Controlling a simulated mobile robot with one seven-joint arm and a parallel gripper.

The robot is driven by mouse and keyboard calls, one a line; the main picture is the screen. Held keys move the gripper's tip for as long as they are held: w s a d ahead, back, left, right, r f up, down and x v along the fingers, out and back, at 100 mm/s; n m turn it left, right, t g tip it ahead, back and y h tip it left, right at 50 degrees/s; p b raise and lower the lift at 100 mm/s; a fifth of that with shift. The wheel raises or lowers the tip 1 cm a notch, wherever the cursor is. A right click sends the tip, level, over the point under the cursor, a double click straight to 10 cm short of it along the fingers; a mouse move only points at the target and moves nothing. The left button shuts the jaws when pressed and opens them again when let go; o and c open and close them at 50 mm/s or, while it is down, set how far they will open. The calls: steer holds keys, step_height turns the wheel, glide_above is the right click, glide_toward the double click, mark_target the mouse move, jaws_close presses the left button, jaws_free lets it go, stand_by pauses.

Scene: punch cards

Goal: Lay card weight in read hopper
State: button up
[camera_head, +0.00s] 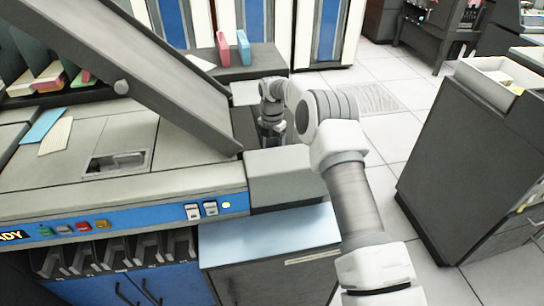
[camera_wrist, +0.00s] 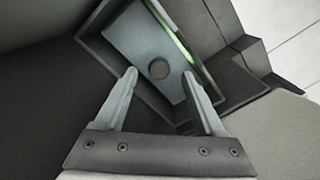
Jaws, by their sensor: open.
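The card weight (camera_wrist: 138,38), a flat pale blue-grey plate with a dark round knob (camera_wrist: 159,68), lies inside a dark-walled hopper (camera_wrist: 205,75) with a green strip along one inner edge. My gripper (camera_wrist: 160,74) is open above it. Its two fingertips show on either side of the knob with a gap on each side, and I cannot tell their height over the plate. In the head view my gripper (camera_head: 271,136) points down behind the machine's right end, beside a dark recess. The weight cannot be made out there.
A long grey sloping chute (camera_head: 140,70) stands left of my gripper. The machine top (camera_head: 60,175) holds a blue card (camera_head: 42,124) and a cream card (camera_head: 56,136). A pink block (camera_head: 222,48) and a blue block (camera_head: 243,47) stand behind. A dark cabinet (camera_head: 470,160) stands right, across open floor.

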step_height(320, 180, up, 14)
steer(key=p, duration=0.1)
steer(key=shift+p, duration=0.3)
steer(key=shift+f, duration=0.1)
